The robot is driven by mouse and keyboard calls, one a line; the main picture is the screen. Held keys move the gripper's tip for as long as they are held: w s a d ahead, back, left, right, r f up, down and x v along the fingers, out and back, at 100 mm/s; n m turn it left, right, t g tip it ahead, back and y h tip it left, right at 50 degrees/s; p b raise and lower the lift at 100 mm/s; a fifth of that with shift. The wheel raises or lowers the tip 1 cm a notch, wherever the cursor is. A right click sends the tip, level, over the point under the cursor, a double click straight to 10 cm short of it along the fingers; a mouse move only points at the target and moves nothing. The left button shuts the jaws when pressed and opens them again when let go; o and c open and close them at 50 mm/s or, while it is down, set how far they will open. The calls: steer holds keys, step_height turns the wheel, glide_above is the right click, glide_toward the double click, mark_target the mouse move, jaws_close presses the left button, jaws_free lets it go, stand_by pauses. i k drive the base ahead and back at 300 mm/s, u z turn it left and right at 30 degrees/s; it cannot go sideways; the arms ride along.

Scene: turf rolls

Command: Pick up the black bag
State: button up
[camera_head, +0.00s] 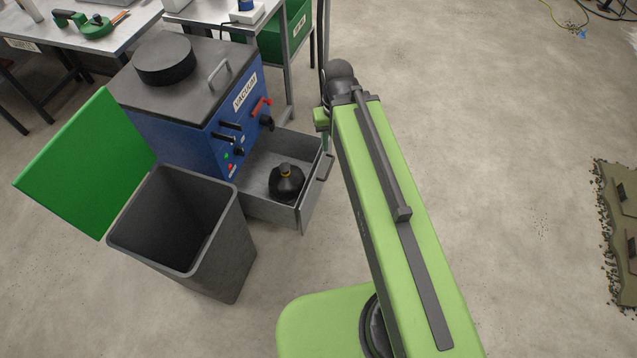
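The black bag (287,186) sits upright in the open grey drawer (258,204) of the blue vacuum machine. It is rounded, with a gathered neck and a yellow-orange tie. My arm reaches away from the camera, to the right of the drawer. Only a small green part at the arm's far end, by my gripper (322,122), shows, above and right of the bag and apart from it. The fingers are mostly hidden, so I cannot tell whether they are open.
The blue vacuum machine (180,140) stands behind the drawer. An empty-looking grey bin (232,262) with a raised green lid (85,160) stands at the front left. Tables are at the back left. A turf piece (617,230) lies at the right edge. The floor between is clear.

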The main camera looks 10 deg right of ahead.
mark_target(285, 181)
steer(key=z, duration=5.9)
steer(key=i, duration=0.1)
steer(key=z, duration=2.75)
steer(key=k, duration=1)
steer(key=z, duration=1.45)
steer(key=i, duration=1)
steer(key=u, duration=0.15)
